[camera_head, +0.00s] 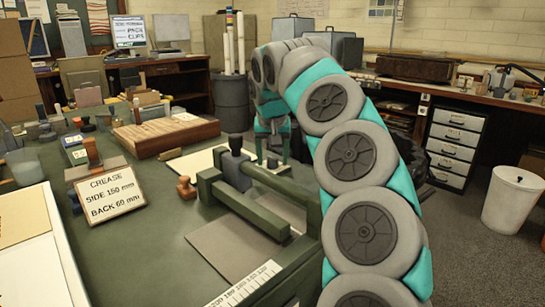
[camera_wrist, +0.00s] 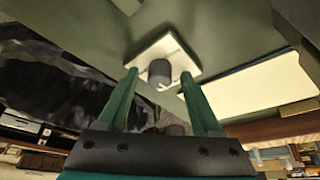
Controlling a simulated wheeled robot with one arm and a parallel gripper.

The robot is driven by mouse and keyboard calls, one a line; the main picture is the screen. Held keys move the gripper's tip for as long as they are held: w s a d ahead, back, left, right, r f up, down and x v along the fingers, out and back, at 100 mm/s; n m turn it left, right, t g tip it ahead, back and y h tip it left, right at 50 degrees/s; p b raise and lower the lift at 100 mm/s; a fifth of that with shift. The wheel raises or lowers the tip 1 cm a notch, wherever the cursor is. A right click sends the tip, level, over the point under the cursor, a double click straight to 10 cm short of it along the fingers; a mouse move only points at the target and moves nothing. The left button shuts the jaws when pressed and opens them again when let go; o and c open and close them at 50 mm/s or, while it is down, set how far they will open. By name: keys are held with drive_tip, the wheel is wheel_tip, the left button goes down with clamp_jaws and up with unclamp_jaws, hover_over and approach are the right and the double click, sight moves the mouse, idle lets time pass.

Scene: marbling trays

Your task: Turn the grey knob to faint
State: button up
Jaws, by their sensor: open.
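The grey knob (camera_wrist: 159,72) is a short round cylinder on a small white plate (camera_wrist: 183,58) in the wrist view. No marks or words on the plate can be read, so its setting cannot be told. My gripper (camera_wrist: 160,78) is open, with one green finger to each side of the knob in the picture. Gaps show between the fingers and the knob; contact is not visible. In the head view my gripper (camera_head: 272,150) points down over the far side of the green worktable (camera_head: 150,250).
A green frame with a grey block (camera_head: 236,150) stands just left of my gripper. A pale sheet (camera_head: 200,162) lies beside it. A wooden board (camera_head: 165,135), a crease sign (camera_head: 108,193) and a small brown knobbed piece (camera_head: 186,189) are farther left. A white bin (camera_head: 512,200) stands right.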

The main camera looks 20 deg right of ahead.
clamp_jaws()
idle(0.4)
drive_tip(key=shift+r+n, duration=0.1)
drive_tip(key=shift+n, duration=0.2)
drive_tip(key=shift+d+p, duration=0.1)
drive_tip(key=shift+p, duration=0.3)
drive_tip(key=n+y+p, duration=0.1)
drive_tip(key=n+y, duration=0.1)
drive_tip(key=n, duration=0.2)
drive_tip(key=shift+d, duration=0.1)
drive_tip(key=n+y, duration=0.1)
drive_tip(key=n, duration=0.2)
drive_tip(key=shift+d, duration=0.1)
drive_tip(key=shift+n+y, duration=0.8)
drive_tip(key=shift+n, duration=1.4)
